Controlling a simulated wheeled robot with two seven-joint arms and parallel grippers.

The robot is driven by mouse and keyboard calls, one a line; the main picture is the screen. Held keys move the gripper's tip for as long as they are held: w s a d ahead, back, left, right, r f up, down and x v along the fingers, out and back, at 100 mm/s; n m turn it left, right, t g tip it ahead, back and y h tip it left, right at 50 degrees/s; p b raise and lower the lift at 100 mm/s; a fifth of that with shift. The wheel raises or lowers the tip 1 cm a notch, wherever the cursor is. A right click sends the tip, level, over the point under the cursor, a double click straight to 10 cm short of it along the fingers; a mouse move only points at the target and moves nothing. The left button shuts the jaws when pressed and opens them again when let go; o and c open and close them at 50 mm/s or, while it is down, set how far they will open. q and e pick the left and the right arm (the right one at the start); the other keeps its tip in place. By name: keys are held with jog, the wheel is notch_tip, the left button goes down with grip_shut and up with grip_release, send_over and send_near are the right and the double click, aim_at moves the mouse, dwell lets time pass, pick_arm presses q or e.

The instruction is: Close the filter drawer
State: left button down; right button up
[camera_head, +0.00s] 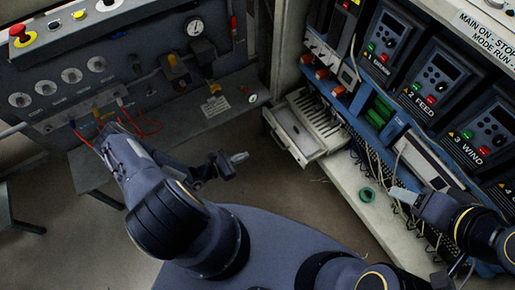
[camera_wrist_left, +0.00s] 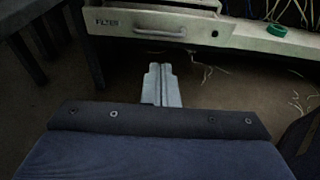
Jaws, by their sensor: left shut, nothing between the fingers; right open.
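The filter drawer (camera_head: 284,136) sticks out of the lower left of the cabinet in the head view, with its slatted inside showing. In the left wrist view its pale front (camera_wrist_left: 190,25) carries a label, partly readable as FILTER, and a bar handle (camera_wrist_left: 159,35). My left gripper (camera_head: 239,158) is shut and empty, in front of the drawer and apart from it. In the left wrist view its fingers (camera_wrist_left: 162,80) lie together and point toward the drawer front, below the handle. My right gripper (camera_head: 401,195) is open near the cabinet's lower ledge, away from the drawer.
A green ring (camera_head: 367,195) lies on the cabinet ledge (camera_head: 350,182), with loose wires hanging nearby. Drive units (camera_head: 391,31) with coloured buttons fill the cabinet. Floor in front of the drawer looks clear except for small scraps.

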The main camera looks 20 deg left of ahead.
pick_arm(q)
jog(key=b+x, duration=0.3)
jog(key=x, duration=1)
jog(key=shift+w+d+b, duration=0.25)
jog(key=shift+w+b, duration=0.05)
jog(key=shift+w, duration=0.05)
pick_arm(e)
notch_tip(320, 180, down, 4)
jog(key=shift+r, duration=0.15)
